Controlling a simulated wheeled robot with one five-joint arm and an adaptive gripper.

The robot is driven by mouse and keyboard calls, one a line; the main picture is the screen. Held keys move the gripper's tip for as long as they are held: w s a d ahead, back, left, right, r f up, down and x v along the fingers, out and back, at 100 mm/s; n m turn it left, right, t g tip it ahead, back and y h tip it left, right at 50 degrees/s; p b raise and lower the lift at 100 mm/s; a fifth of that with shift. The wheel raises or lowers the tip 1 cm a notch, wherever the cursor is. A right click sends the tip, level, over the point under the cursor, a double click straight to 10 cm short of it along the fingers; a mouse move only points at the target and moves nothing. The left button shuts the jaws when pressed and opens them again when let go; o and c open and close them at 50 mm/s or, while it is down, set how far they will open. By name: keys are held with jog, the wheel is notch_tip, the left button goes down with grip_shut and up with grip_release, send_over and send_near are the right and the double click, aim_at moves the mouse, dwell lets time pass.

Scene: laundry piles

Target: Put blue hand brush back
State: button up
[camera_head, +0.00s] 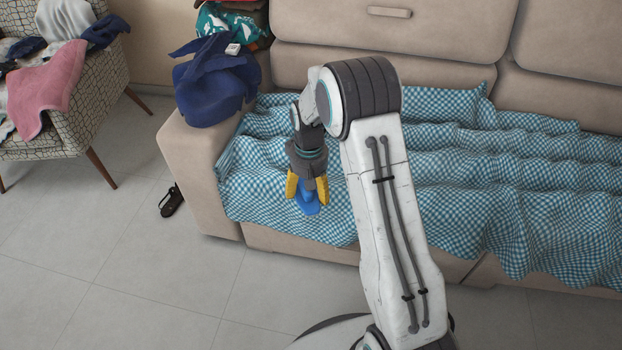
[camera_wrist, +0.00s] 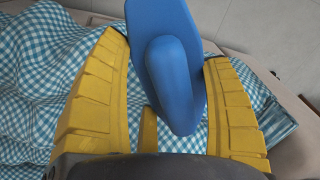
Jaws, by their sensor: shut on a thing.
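The blue hand brush (camera_head: 308,200) is between the yellow fingers of my gripper (camera_head: 307,190), over the left seat of the sofa. In the wrist view the brush (camera_wrist: 170,75) stands out between the two fingers of my gripper (camera_wrist: 165,95), with its rounded handle towards the palm. My gripper is shut on it and points down. The brush's lower end is in front of the checked cloth. I cannot tell whether it touches the cloth.
A blue-and-white checked cloth (camera_head: 480,200) covers the seat of the beige sofa (camera_head: 196,150). A dark blue garment (camera_head: 212,92) lies on the left armrest. A patterned armchair (camera_head: 95,95) holds clothes at the left. A dark sandal (camera_head: 171,201) lies on the tiled floor, otherwise clear in front.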

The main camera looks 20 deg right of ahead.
jog(key=r+p, duration=0.1)
jog(key=p, duration=0.1)
jog(key=r+p, duration=0.2)
jog(key=shift+s, duration=0.3)
jog(key=s+r+p, duration=0.1)
jog(key=r+p, duration=0.1)
jog(key=p, duration=0.3)
jog(key=s+r+p, duration=0.1)
jog(key=p, duration=0.4)
jog(key=s+r+p, duration=0.1)
jog(key=r+p, duration=0.1)
jog(key=p, duration=0.3)
jog(key=shift+r, duration=0.35)
jog(key=s+r+p, duration=0.2)
jog(key=p, duration=0.3)
jog(key=shift+d+r+p, duration=0.1)
jog(key=shift+r+p, duration=0.05)
jog(key=shift+p, duration=0.25)
